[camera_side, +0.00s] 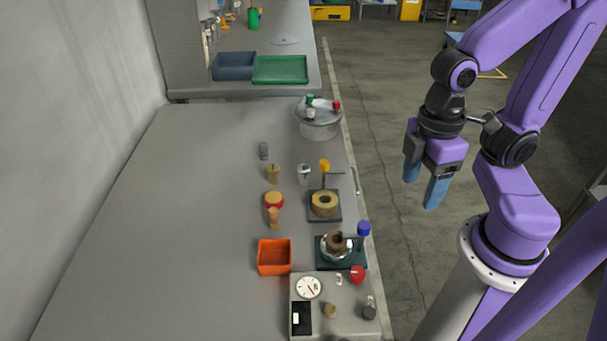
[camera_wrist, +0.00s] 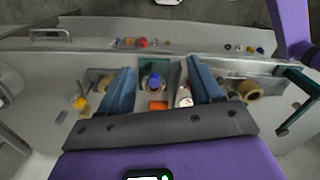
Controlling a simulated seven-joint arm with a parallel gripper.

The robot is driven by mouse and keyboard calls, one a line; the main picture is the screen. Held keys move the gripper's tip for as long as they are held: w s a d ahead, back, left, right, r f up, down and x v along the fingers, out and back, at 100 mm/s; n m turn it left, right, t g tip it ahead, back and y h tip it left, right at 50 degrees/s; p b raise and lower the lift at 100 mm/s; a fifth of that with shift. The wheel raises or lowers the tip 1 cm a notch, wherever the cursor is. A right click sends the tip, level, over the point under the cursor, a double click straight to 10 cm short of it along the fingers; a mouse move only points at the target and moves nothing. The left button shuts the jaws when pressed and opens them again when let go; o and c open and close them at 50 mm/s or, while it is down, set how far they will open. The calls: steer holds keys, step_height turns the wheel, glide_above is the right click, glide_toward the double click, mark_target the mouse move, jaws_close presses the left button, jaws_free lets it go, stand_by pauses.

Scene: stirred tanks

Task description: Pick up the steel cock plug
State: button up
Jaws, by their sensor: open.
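Several small pieces on the grey bench could be the steel cock plug, and I cannot tell for sure which it is. A bright silvery piece (camera_side: 304,174) stands upright near the bench's right side and looks the most like it. A darker grey cylinder (camera_side: 263,150) stands behind it to the left. Another dark grey piece (camera_side: 369,308) is on the front panel. My gripper (camera_side: 422,182) is open and empty, raised to the right of the bench, apart from all of these. In the wrist view my gripper (camera_wrist: 160,66) shows two blue fingers spread apart with nothing held.
An orange bin (camera_side: 262,258), a stand with a brass ring (camera_side: 324,204) and a blue-knobbed fixture (camera_side: 336,252) crowd the bench's right side. A round steel vessel (camera_side: 319,128) stands behind. A dial (camera_side: 308,287) is at the front. The bench's left side is clear.

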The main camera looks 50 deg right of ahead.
steer(key=m, duration=0.1)
steer(key=m+t+y, duration=0.6)
steer(key=m+y, duration=0.6)
steer(key=m, duration=2.2)
glide_toward(303, 168)
steer(key=x, duration=1)
steer(key=shift+f, duration=0.4)
steer(key=shift+c, duration=0.3)
steer(key=c, duration=1)
